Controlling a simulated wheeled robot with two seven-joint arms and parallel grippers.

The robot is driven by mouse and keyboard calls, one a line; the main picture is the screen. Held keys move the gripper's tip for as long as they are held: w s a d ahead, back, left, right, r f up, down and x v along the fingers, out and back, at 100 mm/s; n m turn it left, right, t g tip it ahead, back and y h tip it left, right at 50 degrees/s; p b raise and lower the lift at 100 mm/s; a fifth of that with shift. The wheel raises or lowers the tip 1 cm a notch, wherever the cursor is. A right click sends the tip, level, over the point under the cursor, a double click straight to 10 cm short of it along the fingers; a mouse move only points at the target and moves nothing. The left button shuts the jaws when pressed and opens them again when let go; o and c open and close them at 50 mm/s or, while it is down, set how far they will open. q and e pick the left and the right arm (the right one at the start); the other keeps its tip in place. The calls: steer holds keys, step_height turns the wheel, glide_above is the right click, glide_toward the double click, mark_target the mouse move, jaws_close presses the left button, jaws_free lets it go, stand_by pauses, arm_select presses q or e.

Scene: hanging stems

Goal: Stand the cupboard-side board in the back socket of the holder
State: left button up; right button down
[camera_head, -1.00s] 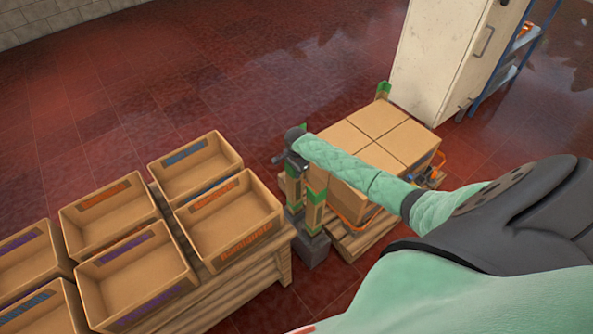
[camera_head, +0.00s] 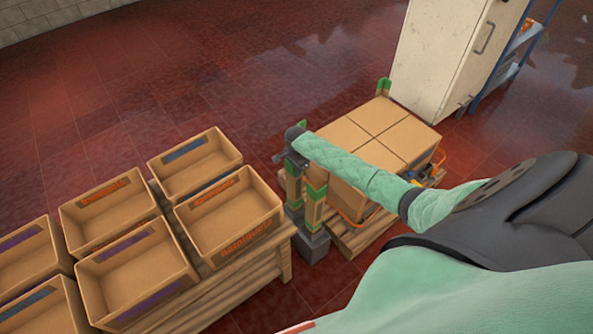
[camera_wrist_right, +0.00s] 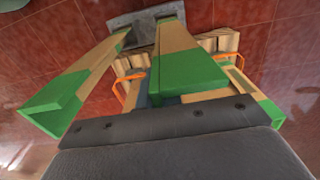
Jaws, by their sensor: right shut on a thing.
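My right gripper (camera_head: 293,160) is at the upper part of two upright wooden boards with green bands, beside the stacked boxes. It is shut on a board (camera_wrist_right: 188,62), whose green end is close to the jaws in the right wrist view. A second board (camera_wrist_right: 75,88) stands apart to its left there. In the head view the front board (camera_head: 315,208) and the one behind it (camera_head: 293,187) rise from the dark grey holder (camera_head: 313,248). The holder also shows in the wrist view (camera_wrist_right: 125,22). Whether the held board's foot is inside a socket is not clear. My left gripper is out of view.
Cardboard boxes (camera_head: 365,140) sit on a pallet (camera_head: 358,240) right beside the holder. Another green-tipped post (camera_head: 384,87) stands behind them near the cream cupboard (camera_head: 440,60). Open bins (camera_head: 228,212) fill a wooden table at left. The red floor behind is clear.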

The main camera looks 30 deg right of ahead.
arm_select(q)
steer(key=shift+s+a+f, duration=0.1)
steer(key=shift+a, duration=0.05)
arm_select(e)
steer(key=shift+f, duration=0.35)
steer(key=c, duration=1.5)
jaws_free()
steer(key=shift+c, duration=0.2)
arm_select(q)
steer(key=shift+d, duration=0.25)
arm_select(e)
steer(key=shift+o, duration=0.2)
